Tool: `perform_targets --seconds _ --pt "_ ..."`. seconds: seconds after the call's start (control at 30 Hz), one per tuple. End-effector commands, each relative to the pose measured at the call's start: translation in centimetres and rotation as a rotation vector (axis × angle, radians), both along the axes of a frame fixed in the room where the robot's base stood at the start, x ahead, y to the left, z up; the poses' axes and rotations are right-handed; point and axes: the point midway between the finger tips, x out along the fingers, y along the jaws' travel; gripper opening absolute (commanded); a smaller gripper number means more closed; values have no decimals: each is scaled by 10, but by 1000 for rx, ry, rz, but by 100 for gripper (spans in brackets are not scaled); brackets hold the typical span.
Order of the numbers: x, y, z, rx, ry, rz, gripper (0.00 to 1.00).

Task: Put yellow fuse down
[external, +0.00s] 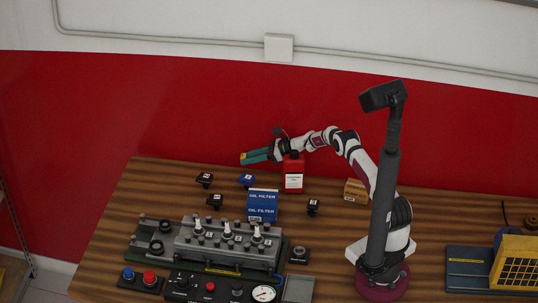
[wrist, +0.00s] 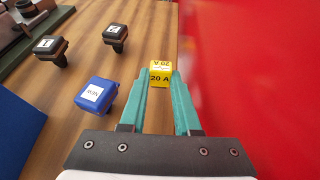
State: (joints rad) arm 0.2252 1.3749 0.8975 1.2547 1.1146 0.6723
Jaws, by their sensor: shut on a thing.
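The yellow fuse (wrist: 160,77), marked "20 A", is held between the teal fingertips of my gripper (wrist: 160,86) in the wrist view. In the external view my gripper (external: 243,158) reaches left over the back of the table, near the red wall, with the fuse a tiny yellow spot at its tip. The fuse appears to be above the wooden table (wrist: 150,30); its exact height I cannot tell.
A blue relay marked "NEW" (wrist: 95,95) and two black relays (wrist: 49,46) (wrist: 115,36) stand left of the fuse. A red bottle (external: 293,175) and a blue oil filter box (external: 262,204) stand nearby. The red wall (wrist: 250,60) is close on the right.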

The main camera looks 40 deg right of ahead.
Motion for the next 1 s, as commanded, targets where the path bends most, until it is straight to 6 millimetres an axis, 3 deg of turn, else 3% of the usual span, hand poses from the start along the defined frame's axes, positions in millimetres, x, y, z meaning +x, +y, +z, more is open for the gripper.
perform_targets --seconds 0.2,0.67,0.7,0.87,1.0 --pt "0 0 -41 0 0 0 0" --pt "2 -3 -47 -1 -1 -2 0" --pt "2 -3 -48 -1 -1 -2 34" --pt "2 -3 -47 -1 -1 -2 61" --pt "2 -3 -47 -1 -1 -1 61"
